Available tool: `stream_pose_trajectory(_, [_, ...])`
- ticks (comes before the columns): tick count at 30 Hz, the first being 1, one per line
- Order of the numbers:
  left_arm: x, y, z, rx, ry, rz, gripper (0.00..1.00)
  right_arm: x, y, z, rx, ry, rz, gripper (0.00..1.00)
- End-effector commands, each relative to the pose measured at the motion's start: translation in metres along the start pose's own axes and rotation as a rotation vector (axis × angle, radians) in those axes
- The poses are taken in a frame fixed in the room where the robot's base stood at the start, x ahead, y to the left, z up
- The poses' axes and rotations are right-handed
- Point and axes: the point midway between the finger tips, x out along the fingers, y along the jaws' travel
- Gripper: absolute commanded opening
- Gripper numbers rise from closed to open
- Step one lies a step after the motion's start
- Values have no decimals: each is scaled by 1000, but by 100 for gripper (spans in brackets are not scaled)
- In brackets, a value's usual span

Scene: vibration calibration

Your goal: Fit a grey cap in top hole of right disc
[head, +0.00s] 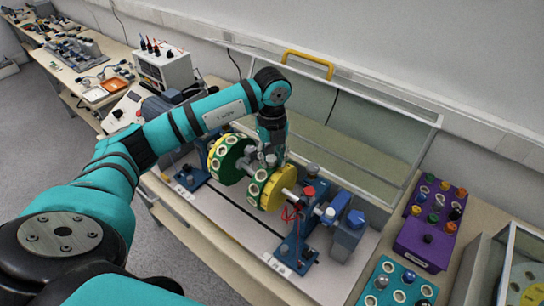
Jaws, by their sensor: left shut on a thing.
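The right disc (278,190) is yellow with a green face and several pale-ringed holes, mounted on a shaft. The left disc (226,158) is similar and sits farther left on the same rig. My left gripper (264,165) points down from above at the upper edge of the right disc, between the two discs. It is shut on a small grey cap, which the fingers mostly hide. Whether the cap touches the top hole cannot be told. My right gripper is not in view.
Blue stands (297,245) carry the shaft. A raised clear guard with a yellow handle (307,63) stands behind. At right are a purple block (424,241) with coloured caps and a teal block (387,293) with rings and grey pieces.

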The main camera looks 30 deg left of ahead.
Motion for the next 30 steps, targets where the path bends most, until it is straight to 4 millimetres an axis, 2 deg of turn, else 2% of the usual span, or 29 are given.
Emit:
stream_pose_trajectory(5, [3,0,0,0,0,0,20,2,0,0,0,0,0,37])
stream_pose_trajectory(6, [3,0,0,0,0,0,30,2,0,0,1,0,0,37])
stream_pose_trajectory(12, [3,0,0,0,0,0,56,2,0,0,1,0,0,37])
stream_pose_trajectory(20, [2,0,0,0,0,0,56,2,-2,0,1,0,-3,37])
stream_pose_trajectory(23, [-4,0,0,0,0,-2,56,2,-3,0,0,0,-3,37])
stream_pose_trajectory(26, [-18,-1,1,0,-2,-4,56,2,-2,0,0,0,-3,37])
stream_pose_trajectory(30, [-48,-1,1,-1,-3,-5,56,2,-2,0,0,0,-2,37])
